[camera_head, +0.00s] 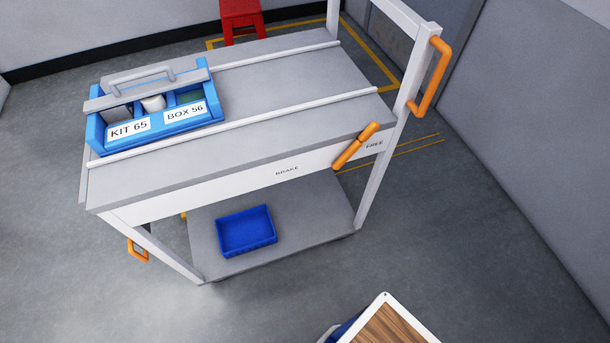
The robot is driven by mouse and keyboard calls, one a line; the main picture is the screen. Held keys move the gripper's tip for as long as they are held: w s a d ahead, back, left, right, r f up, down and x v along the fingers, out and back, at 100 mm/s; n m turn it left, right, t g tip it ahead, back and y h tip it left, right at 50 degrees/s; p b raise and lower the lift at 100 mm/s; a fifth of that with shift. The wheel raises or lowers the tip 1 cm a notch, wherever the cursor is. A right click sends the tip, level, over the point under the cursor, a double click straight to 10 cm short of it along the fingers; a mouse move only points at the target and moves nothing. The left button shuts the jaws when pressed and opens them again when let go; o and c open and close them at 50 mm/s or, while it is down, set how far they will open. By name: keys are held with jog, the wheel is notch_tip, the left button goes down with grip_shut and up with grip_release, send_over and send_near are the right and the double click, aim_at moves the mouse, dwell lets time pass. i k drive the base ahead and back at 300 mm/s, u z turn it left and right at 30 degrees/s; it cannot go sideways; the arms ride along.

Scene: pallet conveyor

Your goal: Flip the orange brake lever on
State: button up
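The orange brake lever (356,146) is a short bar on the white side rail (235,175) of a grey cart. It is tilted, with its upper end to the right. The black word FREE (374,146) is printed just right of the lever. The word BRAKE (287,170) is printed on the rail farther left, and the lever lies clear of it. My gripper is not in view.
A blue box (215,110) with a grey handle and labels KIT 65 and BOX 56 stands on the cart's top (280,125). A blue tray (246,231) lies on the lower shelf (320,215).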

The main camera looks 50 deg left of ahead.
aim_at(372, 127)
jog(key=u, duration=1.8)
